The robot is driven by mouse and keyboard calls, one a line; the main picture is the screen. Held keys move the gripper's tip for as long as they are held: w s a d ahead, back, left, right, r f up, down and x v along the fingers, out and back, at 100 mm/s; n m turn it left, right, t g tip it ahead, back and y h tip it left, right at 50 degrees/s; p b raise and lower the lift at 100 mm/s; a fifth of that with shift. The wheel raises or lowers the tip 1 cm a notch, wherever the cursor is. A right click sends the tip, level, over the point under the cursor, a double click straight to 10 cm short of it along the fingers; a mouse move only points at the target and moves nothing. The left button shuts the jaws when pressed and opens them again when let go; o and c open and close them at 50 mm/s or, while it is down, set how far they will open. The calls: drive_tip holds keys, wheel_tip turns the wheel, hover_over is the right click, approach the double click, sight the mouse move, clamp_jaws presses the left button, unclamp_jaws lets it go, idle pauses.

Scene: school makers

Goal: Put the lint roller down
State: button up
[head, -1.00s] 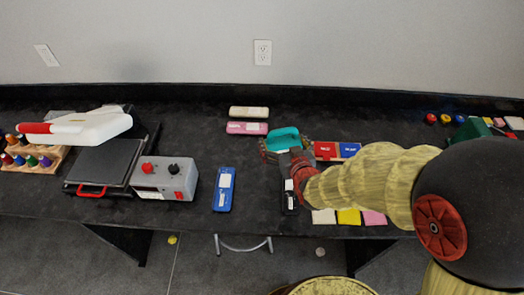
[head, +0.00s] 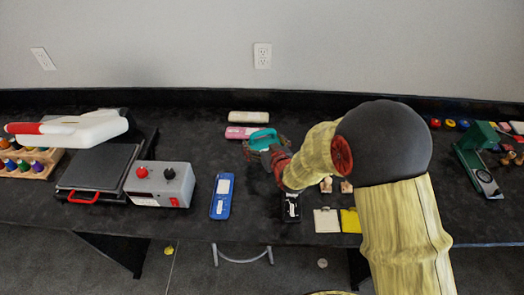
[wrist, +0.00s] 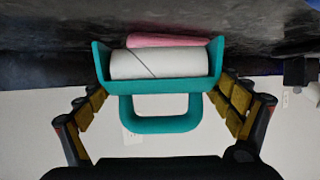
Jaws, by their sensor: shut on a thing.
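The lint roller has a teal frame and handle (wrist: 160,122) around a white roll (wrist: 155,64). In the head view its teal frame (head: 262,138) shows over the back middle of the dark table. My gripper (head: 266,150) is shut on the lint roller, with one finger on each side of it in the wrist view (wrist: 162,92). The roller is close to a pink case (head: 241,132), which also shows behind the roll in the wrist view (wrist: 165,40). I cannot tell whether the roller touches the table.
A cream case (head: 248,117) lies behind the pink one. A blue case (head: 222,196) and a black case (head: 291,207) lie nearer the front edge. A grey control box (head: 160,184) and a heat press (head: 97,165) stand at left. Bare table lies left of the pink case.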

sight(262, 147)
drive_tip(key=shift+w+a+f, duration=0.15)
drive_tip(key=shift+w+f, duration=0.4)
drive_tip(key=shift+f, duration=0.15)
drive_tip(key=shift+f+b, duration=1)
drive_tip(key=shift+f, duration=0.4)
drive_tip(key=shift+f, duration=0.2)
drive_tip(key=o, duration=1)
drive_tip(key=shift+r, duration=0.1)
